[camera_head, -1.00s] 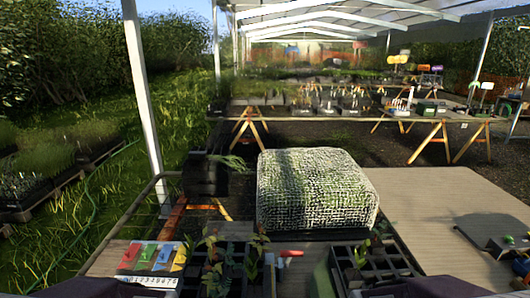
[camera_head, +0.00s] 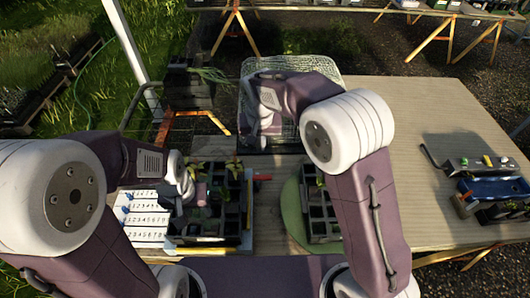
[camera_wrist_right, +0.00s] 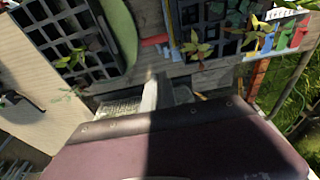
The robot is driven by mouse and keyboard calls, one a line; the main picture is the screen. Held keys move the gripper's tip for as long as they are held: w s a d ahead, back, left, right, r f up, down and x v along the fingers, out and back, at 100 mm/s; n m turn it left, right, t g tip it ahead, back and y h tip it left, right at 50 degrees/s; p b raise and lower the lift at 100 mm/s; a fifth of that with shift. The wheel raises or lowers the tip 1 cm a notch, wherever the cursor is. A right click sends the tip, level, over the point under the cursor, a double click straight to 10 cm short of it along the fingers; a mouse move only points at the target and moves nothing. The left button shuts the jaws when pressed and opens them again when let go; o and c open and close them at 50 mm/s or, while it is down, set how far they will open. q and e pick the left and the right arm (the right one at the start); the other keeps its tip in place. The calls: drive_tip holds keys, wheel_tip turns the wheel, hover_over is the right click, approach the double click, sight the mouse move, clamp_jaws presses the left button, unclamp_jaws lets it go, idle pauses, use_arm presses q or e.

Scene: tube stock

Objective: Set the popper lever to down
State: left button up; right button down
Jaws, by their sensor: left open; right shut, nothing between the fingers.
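At the right of the table in the head view stands a low grey device (camera_head: 478,164) with small green and yellow parts on top, which seems to be the popper. A thin dark bar (camera_head: 430,156) sticks out at its left end and may be the lever; I cannot tell its setting. My left gripper (camera_head: 188,192) is open over the left-hand plant tray, partly hidden by its wrist. My right gripper (camera_head: 265,128) is shut and empty beyond the trays, in front of the mesh-covered block, its fingertips hard to make out. Both grippers are well left of the device.
A blue tray (camera_head: 487,188) with dark pots lies in front of the device. A black celled tray (camera_head: 318,205) sits on a green mat, another (camera_head: 230,195) to its left. A white numbered sheet (camera_head: 148,210) lies at far left. The table between the right arm and device is clear.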

drive_tip(key=p, duration=0.3)
hover_over(262, 179)
drive_tip(key=w, duration=0.2)
wheel_tip(262, 179, down, 12)
drive_tip(key=shift+w+f, duration=0.1)
drive_tip(key=shift+s+f+p, duration=0.25)
drive_tip(key=shift+f+p, duration=0.05)
drive_tip(key=shift+f, duration=0.3)
